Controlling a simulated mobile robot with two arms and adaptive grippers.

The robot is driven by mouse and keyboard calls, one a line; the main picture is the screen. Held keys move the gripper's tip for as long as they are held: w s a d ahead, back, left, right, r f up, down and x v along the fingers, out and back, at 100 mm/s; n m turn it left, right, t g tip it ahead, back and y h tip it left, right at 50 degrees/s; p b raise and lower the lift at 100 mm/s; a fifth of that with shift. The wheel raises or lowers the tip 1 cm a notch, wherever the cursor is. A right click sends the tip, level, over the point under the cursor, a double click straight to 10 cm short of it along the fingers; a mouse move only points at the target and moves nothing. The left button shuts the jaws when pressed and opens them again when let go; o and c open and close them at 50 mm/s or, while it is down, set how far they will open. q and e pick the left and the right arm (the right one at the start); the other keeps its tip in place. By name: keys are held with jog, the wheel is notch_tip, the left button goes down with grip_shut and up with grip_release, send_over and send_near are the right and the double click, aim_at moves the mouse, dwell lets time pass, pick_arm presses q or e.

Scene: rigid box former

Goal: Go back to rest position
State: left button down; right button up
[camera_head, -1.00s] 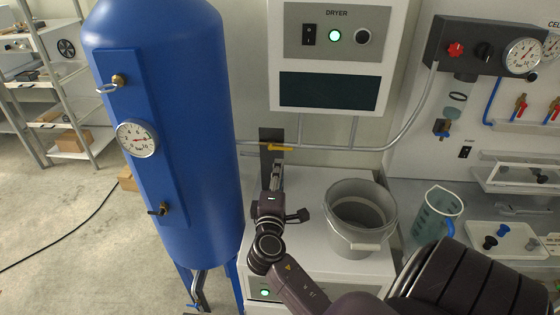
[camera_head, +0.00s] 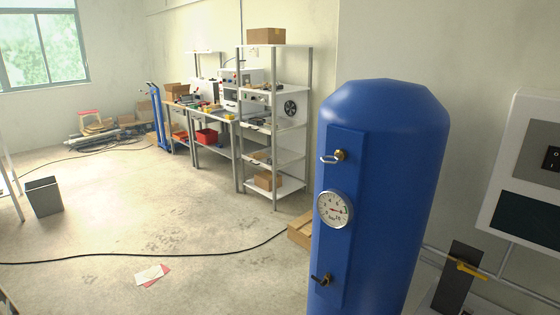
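Neither of my grippers shows in the head view now, so I cannot see their state or what they hold. The blue tank (camera_head: 395,190) stands upright at the right. It carries a round gauge (camera_head: 334,209), a valve above the gauge (camera_head: 338,156) and a valve below it (camera_head: 322,280). The dryer (camera_head: 535,175) is cut off at the right edge. A pipe with a yellow-handled valve (camera_head: 471,269) runs below it.
Open concrete floor (camera_head: 150,225) fills the left and middle. A black cable (camera_head: 180,254) crosses it, and papers (camera_head: 152,274) lie nearby. A grey bin (camera_head: 43,196) stands at left. A shelf rack (camera_head: 290,140) and a cardboard box (camera_head: 301,229) stand behind the tank.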

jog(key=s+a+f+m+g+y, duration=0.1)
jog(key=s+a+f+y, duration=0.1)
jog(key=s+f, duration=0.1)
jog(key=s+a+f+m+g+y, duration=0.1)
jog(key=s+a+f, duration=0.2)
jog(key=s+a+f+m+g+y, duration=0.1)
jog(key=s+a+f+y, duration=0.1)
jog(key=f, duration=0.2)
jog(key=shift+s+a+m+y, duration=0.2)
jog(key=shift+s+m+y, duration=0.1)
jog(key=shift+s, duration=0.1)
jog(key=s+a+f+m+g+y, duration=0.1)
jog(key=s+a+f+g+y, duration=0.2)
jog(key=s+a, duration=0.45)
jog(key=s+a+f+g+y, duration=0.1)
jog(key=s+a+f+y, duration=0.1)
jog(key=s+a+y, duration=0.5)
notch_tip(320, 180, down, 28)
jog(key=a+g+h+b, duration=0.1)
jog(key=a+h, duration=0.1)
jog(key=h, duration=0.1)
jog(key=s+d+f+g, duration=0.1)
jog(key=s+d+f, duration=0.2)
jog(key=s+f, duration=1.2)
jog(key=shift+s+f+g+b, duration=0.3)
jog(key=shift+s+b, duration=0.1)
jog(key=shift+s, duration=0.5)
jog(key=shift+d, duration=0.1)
